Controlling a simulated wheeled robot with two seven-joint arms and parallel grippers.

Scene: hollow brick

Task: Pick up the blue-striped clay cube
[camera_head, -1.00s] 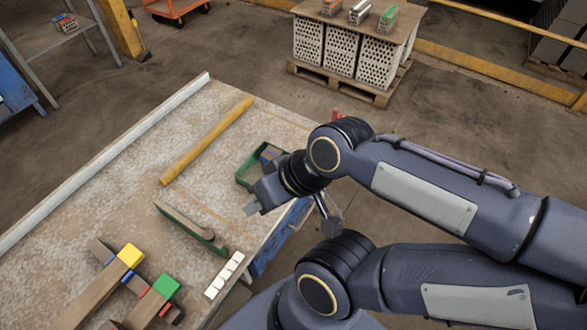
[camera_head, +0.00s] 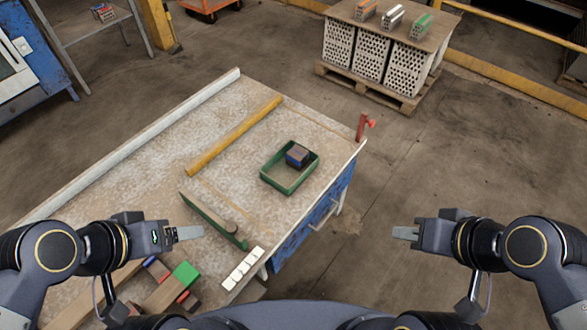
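A small dark brown cube with blue on its side (camera_head: 297,155) sits inside a green open tray (camera_head: 289,189) near the right edge of the table (camera_head: 150,190). It rests toward the tray's far side. My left gripper (camera_head: 190,233) is over the lower left of the table, well left of and nearer than the tray. My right gripper (camera_head: 404,233) is beyond the table's right edge, over the floor. Each gripper shows side-on with its fingers in line, so I cannot see any gap. I see nothing held in either.
A yellow bar (camera_head: 235,135) and a green-edged tool (camera_head: 213,220) lie left of the tray. Wooden pieces with a green block (camera_head: 186,273) are at the lower left. White tiles (camera_head: 243,269) line the near edge. A red clamp (camera_head: 363,127) stands at the right corner.

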